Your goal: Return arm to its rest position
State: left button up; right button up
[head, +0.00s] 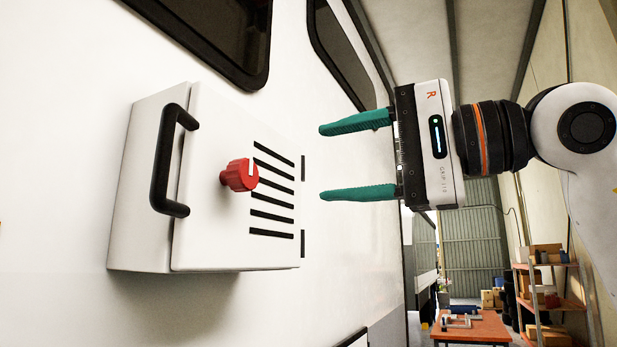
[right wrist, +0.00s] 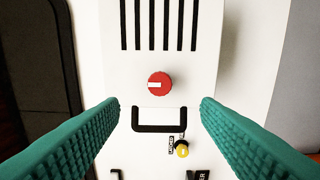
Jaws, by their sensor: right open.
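My right gripper (head: 321,162) is open and empty, in front of the caravan's white wall. Its two teal fingers are spread apart and point left toward a white cabinet (head: 145,225). The cabinet has a red knob (head: 239,175), a black handle (head: 171,160) and black vent slots (head: 272,190). The fingers are clear of the knob and handle. In the right wrist view the red knob (right wrist: 159,85) and black handle (right wrist: 160,127) show between and beyond the open fingers (right wrist: 160,104). The cabinet door looks shut. My left gripper is not in view.
Dark windows (head: 225,35) sit in the caravan wall above the cabinet. A yellow knob (right wrist: 181,149) shows below the handle in the right wrist view. An orange-topped table (head: 470,327) and a shelf with boxes (head: 545,300) stand far behind at the lower right.

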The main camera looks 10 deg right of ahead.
jog(key=shift+s+d, duration=0.25)
dwell(0.4)
